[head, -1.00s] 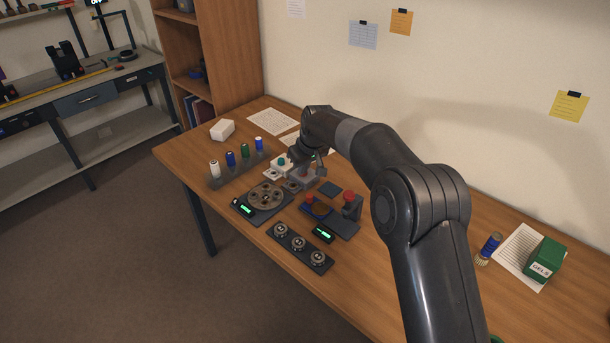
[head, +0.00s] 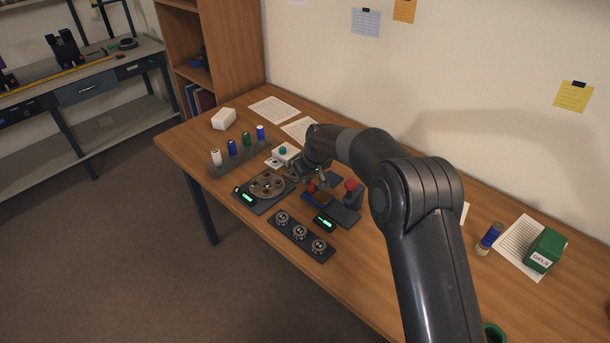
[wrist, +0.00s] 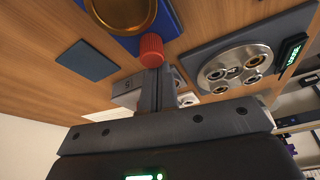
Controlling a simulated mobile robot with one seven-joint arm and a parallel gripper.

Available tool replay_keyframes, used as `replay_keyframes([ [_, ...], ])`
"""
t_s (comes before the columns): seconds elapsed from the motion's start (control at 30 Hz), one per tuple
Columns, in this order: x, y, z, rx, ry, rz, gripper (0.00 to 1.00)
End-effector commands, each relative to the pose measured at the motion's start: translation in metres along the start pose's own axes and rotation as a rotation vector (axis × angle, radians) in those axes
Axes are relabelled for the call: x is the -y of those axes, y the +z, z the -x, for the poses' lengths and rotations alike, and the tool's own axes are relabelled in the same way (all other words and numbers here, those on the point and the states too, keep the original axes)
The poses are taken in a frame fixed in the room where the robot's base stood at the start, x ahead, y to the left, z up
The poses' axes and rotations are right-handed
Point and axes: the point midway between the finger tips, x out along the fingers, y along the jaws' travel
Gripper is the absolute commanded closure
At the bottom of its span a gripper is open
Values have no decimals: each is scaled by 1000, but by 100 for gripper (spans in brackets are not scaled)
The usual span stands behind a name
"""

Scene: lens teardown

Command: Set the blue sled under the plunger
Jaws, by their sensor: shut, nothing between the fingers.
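The blue sled (wrist: 178,18) fills the top of the wrist view, with a golden ring (wrist: 158,18) seated on it and a red knob (wrist: 151,50) at its near end. In the head view the sled (head: 322,199) lies on the bench, left of the plunger. The plunger (head: 350,186) has a red cap and stands on a dark base (head: 346,214). My gripper (wrist: 154,80) is shut and empty, its fingertips close to the red knob. I cannot tell whether they touch it. My arm hides part of the area behind the sled.
A round plate with holes (head: 267,186) sits left of the sled, its display reading LOOSE in the wrist view. A small display (head: 324,223) and a tray of round parts (head: 301,236) lie in front. Several bottles (head: 232,147) stand at left.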

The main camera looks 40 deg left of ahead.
Motion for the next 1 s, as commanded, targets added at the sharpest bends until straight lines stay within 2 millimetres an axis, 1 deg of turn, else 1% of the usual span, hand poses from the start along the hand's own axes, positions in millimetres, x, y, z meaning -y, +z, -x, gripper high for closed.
replay_keyframes([
  [0.37, -1, 2, 1, 0, 0, -1, 100],
  [0.47, -4, 11, 5, 0, 1, -3, 100],
  [0.7, -14, 46, 17, 1, 0, -2, 100],
  [0.77, -16, 53, 19, 1, 0, -3, 100],
  [0.9, -17, 61, 21, 1, 0, 0, 100],
  [1.0, -17, 62, 22, 0, 0, 0, 100],
])
